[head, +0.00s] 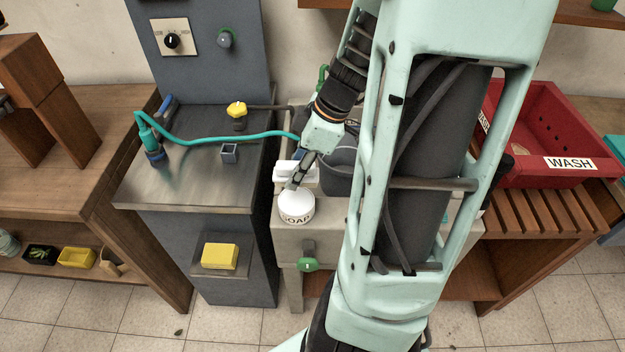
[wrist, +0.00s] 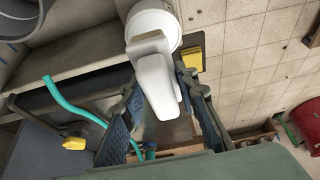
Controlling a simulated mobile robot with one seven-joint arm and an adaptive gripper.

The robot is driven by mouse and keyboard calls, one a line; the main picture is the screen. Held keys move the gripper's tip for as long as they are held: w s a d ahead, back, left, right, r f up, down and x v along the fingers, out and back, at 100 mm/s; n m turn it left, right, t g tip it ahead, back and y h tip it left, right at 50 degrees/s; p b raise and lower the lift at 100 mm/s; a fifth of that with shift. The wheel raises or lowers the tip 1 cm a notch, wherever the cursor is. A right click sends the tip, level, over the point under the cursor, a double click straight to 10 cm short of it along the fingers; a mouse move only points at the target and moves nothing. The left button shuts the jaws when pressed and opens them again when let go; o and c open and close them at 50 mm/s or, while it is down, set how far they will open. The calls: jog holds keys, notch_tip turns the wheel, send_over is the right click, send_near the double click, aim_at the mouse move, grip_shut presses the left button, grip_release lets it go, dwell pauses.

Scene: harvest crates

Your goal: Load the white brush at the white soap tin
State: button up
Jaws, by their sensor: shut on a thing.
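The white brush (wrist: 155,82) is held between the two fingers of my gripper (wrist: 160,92) in the wrist view. In the head view the brush (head: 284,169) shows beside my gripper (head: 301,172), partly hidden by the fingers. The white soap tin (head: 296,207), a round tin with dark lettering, stands on the grey basin ledge just in front of the brush. The tin (wrist: 150,17) also shows in the wrist view, partly hidden behind the brush. I cannot tell whether brush and tin touch.
A teal hose (head: 215,137) crosses the metal counter (head: 185,185) at left, near a yellow knob (head: 237,109). A red crate marked WASH (head: 540,172) sits on the slatted rack at right.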

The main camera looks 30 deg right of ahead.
aim_at(291, 201)
jog(key=shift+w+a+f, duration=0.1)
jog(key=shift+a+f, duration=0.05)
jog(key=shift+f, duration=0.1)
jog(key=shift+f+b, duration=1.8)
jog(key=shift+f, duration=1)
jog(key=shift+f+b, duration=0.55)
jog(key=shift+b, duration=0.2)
jog(key=shift+r+p, duration=2.3)
jog(key=shift+r, duration=1.3)
